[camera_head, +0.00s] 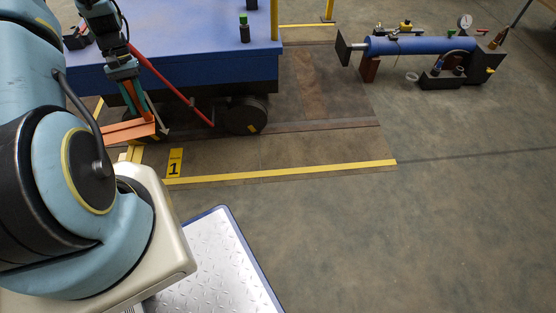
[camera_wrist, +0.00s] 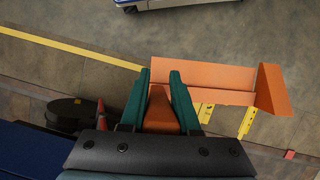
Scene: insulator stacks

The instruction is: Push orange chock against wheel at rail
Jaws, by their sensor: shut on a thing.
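The orange chock (camera_head: 130,131) is near the rail on the left in the head view, beside the blue cart. In the wrist view the orange chock (camera_wrist: 205,75) shows as a broad plate with an upturned end. My gripper (camera_head: 136,100) reaches down to it; in the wrist view its green fingers (camera_wrist: 166,100) are shut on the chock's orange upright part. A dark wheel (camera_head: 247,115) under the cart stands on the rail to the right of the chock. A dark wheel (camera_wrist: 75,113) shows left of my fingers in the wrist view. Contact between chock and wheel cannot be seen.
The blue cart (camera_head: 200,72) rises close behind my gripper. A red bar (camera_head: 175,85) slants down in front of it. A yellow "1" plate (camera_head: 174,162) and yellow line (camera_head: 290,172) lie nearby. A blue cylinder rig (camera_head: 420,46) stands back right.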

